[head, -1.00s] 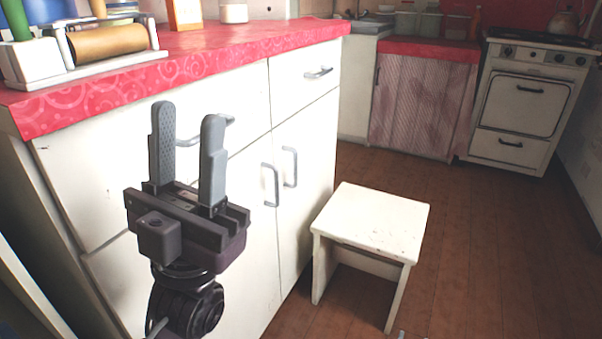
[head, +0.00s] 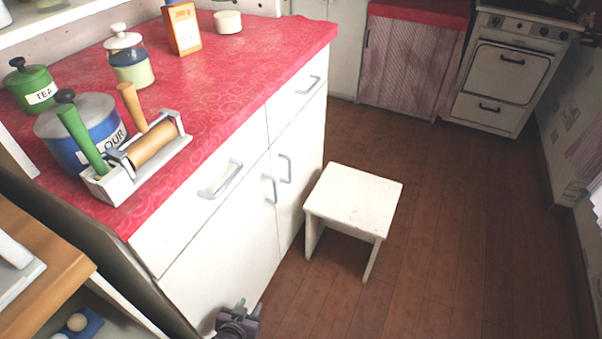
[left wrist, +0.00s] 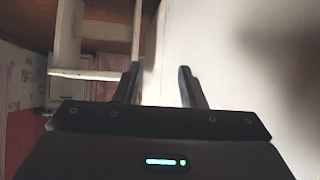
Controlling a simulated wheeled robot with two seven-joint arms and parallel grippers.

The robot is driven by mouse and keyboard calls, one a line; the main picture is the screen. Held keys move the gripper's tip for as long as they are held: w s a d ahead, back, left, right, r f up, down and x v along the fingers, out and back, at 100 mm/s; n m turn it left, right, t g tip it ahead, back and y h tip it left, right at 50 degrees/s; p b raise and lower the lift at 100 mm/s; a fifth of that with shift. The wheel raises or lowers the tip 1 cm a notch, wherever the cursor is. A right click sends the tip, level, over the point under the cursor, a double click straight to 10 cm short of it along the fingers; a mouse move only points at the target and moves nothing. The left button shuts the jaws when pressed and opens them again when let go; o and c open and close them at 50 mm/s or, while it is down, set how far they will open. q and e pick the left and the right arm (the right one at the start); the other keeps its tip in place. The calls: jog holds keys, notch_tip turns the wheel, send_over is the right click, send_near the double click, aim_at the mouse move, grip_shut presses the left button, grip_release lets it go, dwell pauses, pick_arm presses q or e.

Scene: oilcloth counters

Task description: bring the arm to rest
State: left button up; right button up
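My left gripper (head: 238,320) shows only in part at the bottom edge of the head view, low in front of the white cabinet (head: 205,280). In the left wrist view its two fingers (left wrist: 160,86) stand apart with nothing between them. A pale cabinet face (left wrist: 225,60) fills the right of that view, close to the fingers; whether they touch it I cannot tell. My right gripper is in neither view.
A white stool (head: 352,200) stands right of the cabinet. The red counter (head: 225,80) bears a blue flour canister (head: 75,145), a green tea tin (head: 32,90) and a rolling-pin stand (head: 150,160). The wooden floor (head: 440,220) is clear to the right.

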pick_arm(q)
jog(key=s+a+f+g+y+p, duration=0.1)
jog(key=s+a+f+g+p, duration=0.1)
jog(key=s, duration=0.9)
jog(key=s+a+f+g+y+p, duration=0.1)
jog(key=s+a+g+p, duration=0.3)
jog(key=s, duration=0.7)
jog(key=s+a+f+g+p, duration=0.3)
jog(key=s+f, duration=0.1)
jog(key=s, duration=0.8)
jog(key=shift+a+n+y+p, duration=0.2)
jog(key=shift+n+y+p, duration=0.2)
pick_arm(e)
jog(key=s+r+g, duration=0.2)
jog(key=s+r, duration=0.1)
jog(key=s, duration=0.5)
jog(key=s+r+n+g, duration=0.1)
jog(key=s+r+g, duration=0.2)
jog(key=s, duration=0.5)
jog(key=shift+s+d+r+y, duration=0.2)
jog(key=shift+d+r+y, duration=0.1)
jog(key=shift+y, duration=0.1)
pick_arm(q)
jog(key=shift+w, duration=0.15)
